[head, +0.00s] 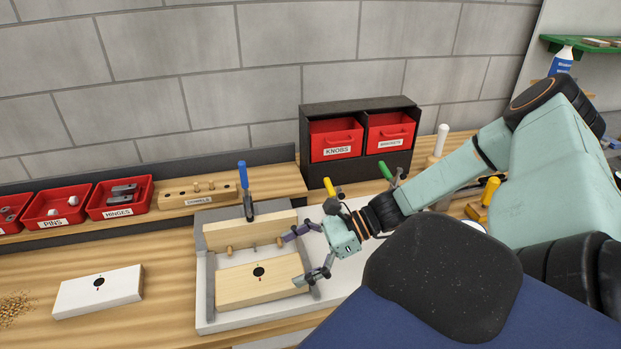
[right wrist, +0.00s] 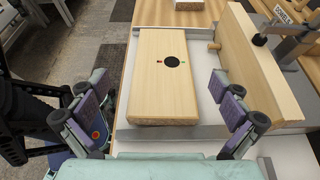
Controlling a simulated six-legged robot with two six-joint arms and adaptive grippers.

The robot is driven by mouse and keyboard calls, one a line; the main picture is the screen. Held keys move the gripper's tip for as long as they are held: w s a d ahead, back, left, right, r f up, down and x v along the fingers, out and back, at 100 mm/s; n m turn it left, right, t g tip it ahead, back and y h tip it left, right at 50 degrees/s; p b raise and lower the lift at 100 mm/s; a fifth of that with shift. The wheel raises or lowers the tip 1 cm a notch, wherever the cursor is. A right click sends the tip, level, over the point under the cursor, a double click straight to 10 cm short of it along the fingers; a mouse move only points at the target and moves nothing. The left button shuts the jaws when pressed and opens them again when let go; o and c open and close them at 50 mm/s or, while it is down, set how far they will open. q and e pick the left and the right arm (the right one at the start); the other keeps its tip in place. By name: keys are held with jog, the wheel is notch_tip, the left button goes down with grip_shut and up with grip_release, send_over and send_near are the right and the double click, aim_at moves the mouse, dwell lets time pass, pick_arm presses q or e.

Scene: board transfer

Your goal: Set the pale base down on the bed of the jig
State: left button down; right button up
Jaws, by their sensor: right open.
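The pale base (head: 258,286) is a light wooden block with a dark round hole in its top. It lies flat on the white bed of the jig (head: 205,316), in front of an upright wooden board with dowels (head: 250,232). The base also shows in the right wrist view (right wrist: 165,90), along the jig's grey edge (right wrist: 130,134). My right gripper (head: 296,259) is open at the right end of the base. In the right wrist view its fingers (right wrist: 155,100) stand wide apart, one on each side of the base, with gaps. My left gripper is not in view.
A white block with a hole (head: 98,300) lies on the bench to the left. A blue-handled clamp (head: 243,178) stands at the upright board. Red bins (head: 120,197), a dowel block (head: 190,195) and a drawer unit (head: 345,112) line the back.

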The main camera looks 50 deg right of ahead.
jog(key=p+v, duration=0.2)
jog(key=shift+d+r, duration=0.3)
jog(key=shift+d, duration=0.05)
jog(key=shift+s+d+r+p, duration=0.15)
jog(key=shift+s+d+p, duration=0.2)
jog(key=shift+s+p, duration=0.1)
jog(key=shift+d, duration=0.1)
